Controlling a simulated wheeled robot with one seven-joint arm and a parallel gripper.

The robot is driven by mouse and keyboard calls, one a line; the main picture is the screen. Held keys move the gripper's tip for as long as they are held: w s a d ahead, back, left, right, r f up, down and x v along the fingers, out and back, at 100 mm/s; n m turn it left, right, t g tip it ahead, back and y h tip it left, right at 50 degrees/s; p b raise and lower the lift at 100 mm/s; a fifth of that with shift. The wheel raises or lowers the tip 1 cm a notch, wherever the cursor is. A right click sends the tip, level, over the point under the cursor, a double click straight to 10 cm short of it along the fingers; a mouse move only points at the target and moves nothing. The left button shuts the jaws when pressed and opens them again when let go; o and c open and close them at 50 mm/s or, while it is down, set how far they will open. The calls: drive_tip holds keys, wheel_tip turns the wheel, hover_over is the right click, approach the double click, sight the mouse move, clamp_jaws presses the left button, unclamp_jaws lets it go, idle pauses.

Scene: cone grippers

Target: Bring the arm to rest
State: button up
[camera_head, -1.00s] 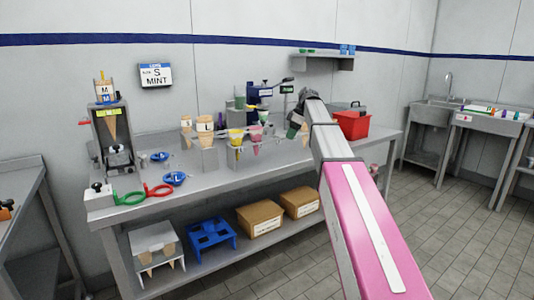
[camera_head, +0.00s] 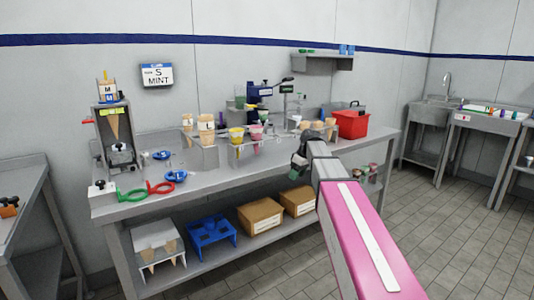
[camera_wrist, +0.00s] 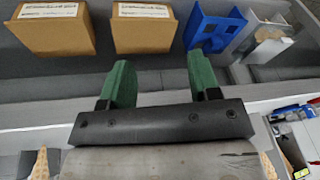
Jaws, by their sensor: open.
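My gripper (camera_wrist: 158,85) shows in the wrist view with its two green fingers well apart and nothing between them. In the head view my pink and grey arm reaches in from the lower right, and its dark end hangs at the front edge of the steel worktable (camera_head: 230,180).
Cones in stands (camera_head: 207,125) and a red bin (camera_head: 352,124) stand on the worktable. Green and red rings (camera_head: 132,197) lie at its left front. A blue rack (camera_head: 211,236) sits on the lower shelf. Floor at the right (camera_head: 440,220) is clear.

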drive_tip(key=s+d+f+m+h, duration=0.1)
drive_tip(key=s+d+f+m, duration=0.1)
drive_tip(key=s+f, duration=0.6)
drive_tip(key=s+d+f+m+h, duration=0.1)
drive_tip(key=s+f+m, duration=0.4)
drive_tip(key=s+f, duration=0.3)
drive_tip(key=s+d+f+m+h, duration=0.1)
drive_tip(key=s+d+f+m, duration=0.1)
drive_tip(key=s+f, duration=0.7)
drive_tip(key=shift+s+d+m+g, duration=0.3)
drive_tip(key=shift+s+m+g, duration=0.1)
drive_tip(key=shift+s+m, duration=0.45)
drive_tip(key=shift+f, duration=0.1)
